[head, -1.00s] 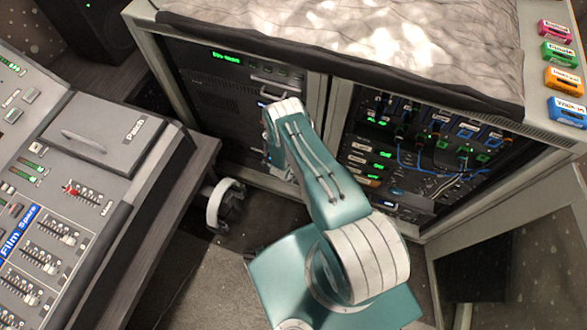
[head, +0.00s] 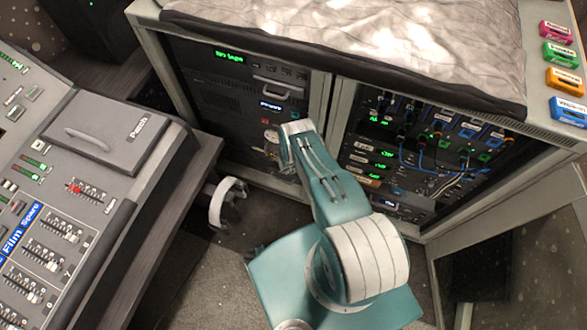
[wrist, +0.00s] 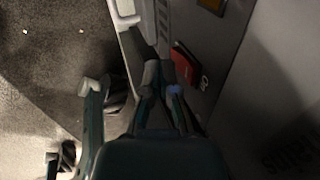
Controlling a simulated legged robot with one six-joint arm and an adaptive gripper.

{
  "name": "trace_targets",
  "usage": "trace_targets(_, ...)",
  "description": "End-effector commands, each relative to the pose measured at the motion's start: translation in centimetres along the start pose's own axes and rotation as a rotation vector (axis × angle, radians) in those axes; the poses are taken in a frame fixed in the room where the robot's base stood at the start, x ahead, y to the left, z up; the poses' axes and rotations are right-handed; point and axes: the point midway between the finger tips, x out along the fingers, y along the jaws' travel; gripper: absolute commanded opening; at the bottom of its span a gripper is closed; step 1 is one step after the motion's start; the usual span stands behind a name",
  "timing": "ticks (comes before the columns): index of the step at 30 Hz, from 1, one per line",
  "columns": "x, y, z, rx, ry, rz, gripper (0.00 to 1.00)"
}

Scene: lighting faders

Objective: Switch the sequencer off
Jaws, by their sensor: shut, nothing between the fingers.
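In the wrist view my gripper (wrist: 163,78) has its fingertips together, with nothing between them. A red switch-like part (wrist: 184,64) in a dark surround lies just right of the fingertips on a grey panel (wrist: 225,50); I cannot tell whether they touch. A small shiny metal piece (wrist: 204,82) sits beside it. I cannot read a sequencer label. In the head view my arm's end is at the left rack bay's lower part, and it hides my fingertips. That bay holds a dark unit (head: 215,95) with a green display (head: 229,56), a handle (head: 276,88) and a small lit bluish display (head: 271,105).
The right rack bay holds patched blue cables (head: 425,152) and several green displays. A mixing desk (head: 100,150) stands at left. White headphones (head: 226,202) hang beside it. A grey cloth (head: 350,40) covers the rack top, with colored labelled boxes (head: 566,82) at right.

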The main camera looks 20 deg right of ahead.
Motion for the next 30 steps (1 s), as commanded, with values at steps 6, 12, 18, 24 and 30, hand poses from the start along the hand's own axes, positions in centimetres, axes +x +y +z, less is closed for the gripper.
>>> trace_targets(6,0.04,-0.09,-0.01,-0.001,0.000,0.000,0.00)
trace_targets(12,0.10,-0.14,-0.02,0.000,0.000,0.000,0.00)
trace_targets(18,0.39,-0.48,-0.01,0.000,0.000,0.000,0.00)
trace_targets(24,0.29,-0.53,0.02,0.000,0.000,0.000,0.00)
trace_targets(30,-0.49,-0.85,0.04,0.000,0.000,-0.001,0.00)
